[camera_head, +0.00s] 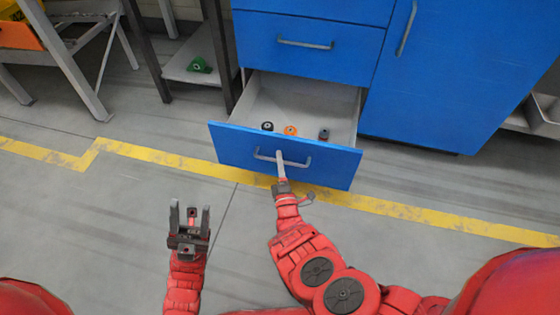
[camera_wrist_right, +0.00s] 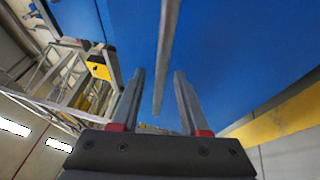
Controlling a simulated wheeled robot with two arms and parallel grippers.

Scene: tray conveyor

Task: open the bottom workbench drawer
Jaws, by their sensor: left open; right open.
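The bottom drawer (camera_head: 230,139) of the blue workbench is pulled out, and its grey inside shows in the head view. Its grey bar handle (camera_head: 297,164) runs along the blue front. My right gripper (camera_head: 280,158) is at the middle of this handle. In the right wrist view, the open fingers of my right gripper (camera_wrist_right: 158,100) stand on either side of the handle bar (camera_wrist_right: 166,50), with gaps to it. My left gripper (camera_head: 190,215) is open and empty above the floor, left of the drawer and apart from it.
Several small items, among them an orange one (camera_head: 291,130), lie in the drawer. A closed upper drawer (camera_head: 315,30) and a blue cabinet door (camera_head: 460,80) are above and right. A shelf with a green object (camera_head: 199,65) stands left. The floor in front is clear.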

